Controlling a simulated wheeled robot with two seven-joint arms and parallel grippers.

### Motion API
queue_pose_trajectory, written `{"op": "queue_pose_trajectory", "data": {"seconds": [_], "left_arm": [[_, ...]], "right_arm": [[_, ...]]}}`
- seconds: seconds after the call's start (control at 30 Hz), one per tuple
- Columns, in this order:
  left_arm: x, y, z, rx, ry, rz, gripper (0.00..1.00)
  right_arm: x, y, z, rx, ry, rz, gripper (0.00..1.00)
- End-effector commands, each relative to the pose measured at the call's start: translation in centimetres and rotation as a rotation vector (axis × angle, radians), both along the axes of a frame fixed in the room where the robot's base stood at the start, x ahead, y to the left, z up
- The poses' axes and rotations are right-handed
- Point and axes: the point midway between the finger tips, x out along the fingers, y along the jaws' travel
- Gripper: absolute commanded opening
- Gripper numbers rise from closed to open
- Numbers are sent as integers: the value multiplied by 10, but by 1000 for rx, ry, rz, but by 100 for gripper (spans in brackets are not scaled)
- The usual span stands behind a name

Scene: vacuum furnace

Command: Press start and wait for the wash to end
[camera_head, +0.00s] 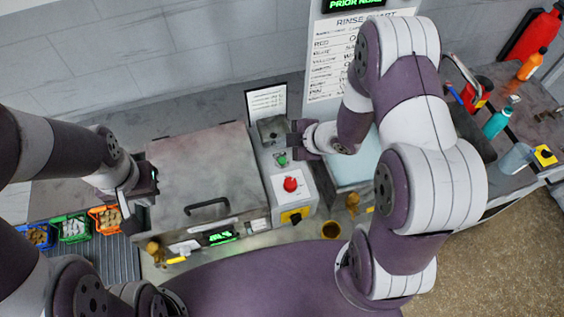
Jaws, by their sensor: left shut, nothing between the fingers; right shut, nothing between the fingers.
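A grey machine with a flat closed lid (195,165) and a black handle stands at the centre left. A small display (217,237) on its front glows green; its text is too small to read. A pale control box (305,205) beside the lid carries a green button (282,160) and a larger red button (290,184). My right gripper (293,141) is shut just above and behind the green button in the picture; I cannot tell whether it touches anything. My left gripper (142,196) is shut and empty at the lid's left edge.
Blue, green and orange bins (72,227) with small parts stand at the left. A rinse chart (335,55) hangs at the back wall. Bottles, including a teal one (497,122), stand on the right counter. My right arm hides part of the counter.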

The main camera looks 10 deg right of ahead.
Motion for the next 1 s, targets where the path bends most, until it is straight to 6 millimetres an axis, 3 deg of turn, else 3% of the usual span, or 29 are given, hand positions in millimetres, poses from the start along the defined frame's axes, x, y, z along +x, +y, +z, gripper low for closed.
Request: {"op": "queue_pose_trajectory", "data": {"seconds": [0.03,0.33,1.0], "left_arm": [[0,0,-14,0,0,0,0],[0,0,-49,0,0,0,0],[0,0,-51,0,0,0,0]], "right_arm": [[0,0,-15,0,0,0,0],[0,0,-55,0,-1,0,0],[0,0,-58,0,-1,-1,0]]}}
